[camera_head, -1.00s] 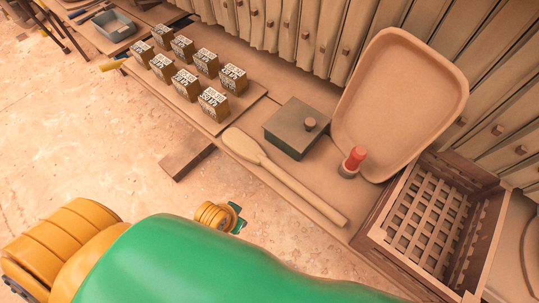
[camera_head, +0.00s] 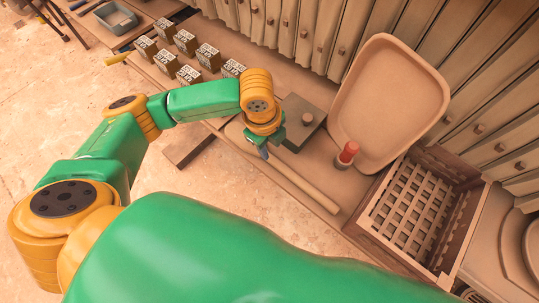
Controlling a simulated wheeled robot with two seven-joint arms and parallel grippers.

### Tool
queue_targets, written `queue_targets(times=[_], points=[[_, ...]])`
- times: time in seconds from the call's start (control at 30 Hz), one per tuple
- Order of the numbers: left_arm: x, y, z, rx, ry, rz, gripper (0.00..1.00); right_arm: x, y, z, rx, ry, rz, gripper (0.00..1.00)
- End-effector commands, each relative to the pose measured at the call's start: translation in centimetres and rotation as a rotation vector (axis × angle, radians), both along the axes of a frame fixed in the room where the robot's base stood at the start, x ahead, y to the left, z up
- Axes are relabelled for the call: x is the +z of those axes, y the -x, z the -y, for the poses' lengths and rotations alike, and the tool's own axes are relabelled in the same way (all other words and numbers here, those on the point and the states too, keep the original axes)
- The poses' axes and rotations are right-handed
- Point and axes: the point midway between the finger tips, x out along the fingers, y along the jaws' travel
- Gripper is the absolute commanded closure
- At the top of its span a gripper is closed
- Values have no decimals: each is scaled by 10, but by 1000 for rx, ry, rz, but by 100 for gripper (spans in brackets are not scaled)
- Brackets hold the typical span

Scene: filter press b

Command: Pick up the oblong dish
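A large pale oblong dish (camera_head: 388,95) with a raised rim leans upright against the ribbed wall at the right of the bench. My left gripper (camera_head: 264,150) hangs over the bench beside the dark square lidded box (camera_head: 304,118), left of and apart from the dish. It points down and partly covers the long wooden spoon or paddle (camera_head: 300,185). Its fingers are small and partly hidden by the wrist, so I cannot tell whether they are open. Nothing shows held in it. My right gripper is not in view.
A red-topped small cylinder (camera_head: 346,154) stands in front of the dish's lower edge. A slatted wooden crate (camera_head: 375,217) is at the right. Several printed boxes (camera_head: 186,42) stand at the left, and a grey basin (camera_head: 116,17) lies farther back.

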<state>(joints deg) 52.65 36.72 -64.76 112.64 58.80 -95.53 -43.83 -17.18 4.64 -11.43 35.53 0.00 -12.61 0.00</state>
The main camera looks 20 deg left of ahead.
Motion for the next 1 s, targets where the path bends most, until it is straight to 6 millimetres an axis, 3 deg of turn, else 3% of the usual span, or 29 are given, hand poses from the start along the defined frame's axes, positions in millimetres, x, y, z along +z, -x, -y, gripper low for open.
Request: queue_targets(times=[0.17,0.43,0.7,0.87,1.0], points=[[-10,-4,-10,-20,-32,-11,61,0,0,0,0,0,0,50],[-60,-8,-8,-21,-30,-10,61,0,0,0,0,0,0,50],[-67,-9,-8,-21,-29,-4,61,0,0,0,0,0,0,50],[-67,-9,-7,-21,-29,-4,100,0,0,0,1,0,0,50],[-66,-9,-7,-21,-28,-4,100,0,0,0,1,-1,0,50]])
